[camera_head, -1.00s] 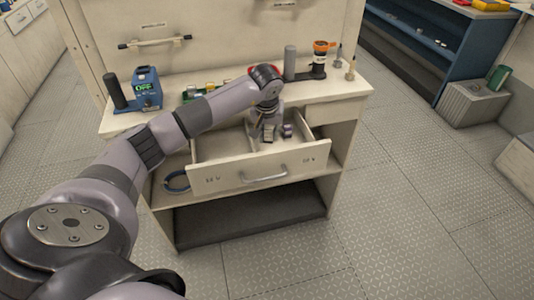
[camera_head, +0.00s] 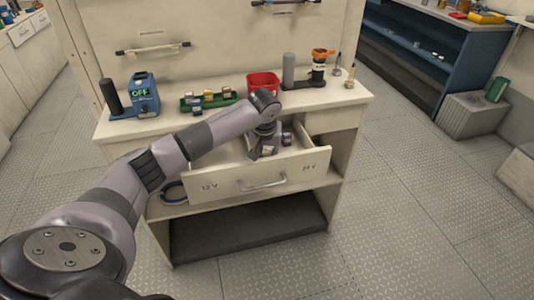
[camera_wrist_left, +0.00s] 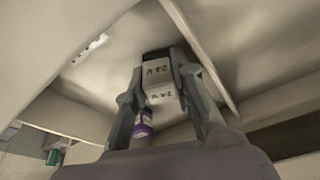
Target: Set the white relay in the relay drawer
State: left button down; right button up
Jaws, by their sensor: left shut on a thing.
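The relay drawer (camera_head: 235,185) is pulled out of the cream bench, its front marked 12 V at left and 24 V at right. My left gripper (camera_head: 263,150) points down inside it, near the middle. In the left wrist view my left gripper (camera_wrist_left: 165,70) is shut on the white relay (camera_wrist_left: 158,72), whose faces read 24 V. A thin divider (camera_wrist_left: 197,48) runs close beside the gripper. I cannot tell whether the relay touches the drawer floor. A small purple thing (camera_wrist_left: 143,124) shows by one finger. My right gripper is not in view.
On the bench top stand a blue device reading OFF (camera_head: 145,95), a green tray (camera_head: 190,104) with several small relays, a red bin (camera_head: 263,83) and a grey cylinder (camera_head: 289,71). The floor in front is clear.

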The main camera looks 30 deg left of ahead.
pick_arm(q)
jog(key=shift+a+f, duration=0.1)
jog(key=shift+f, duration=0.1)
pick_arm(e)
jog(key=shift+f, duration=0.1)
pick_arm(q)
jog(key=c, duration=1.7)
grip_release()
jog(key=shift+o, duration=0.2)
jog(key=shift+r, duration=0.3)
jog(key=shift+r+p, duration=0.6)
jog(key=shift+p, duration=0.1)
jog(key=v, duration=1.1)
jog(key=shift+s+r+b, duration=0.2)
jog(key=shift+r+b, duration=0.05)
jog(key=shift+b, duration=0.1)
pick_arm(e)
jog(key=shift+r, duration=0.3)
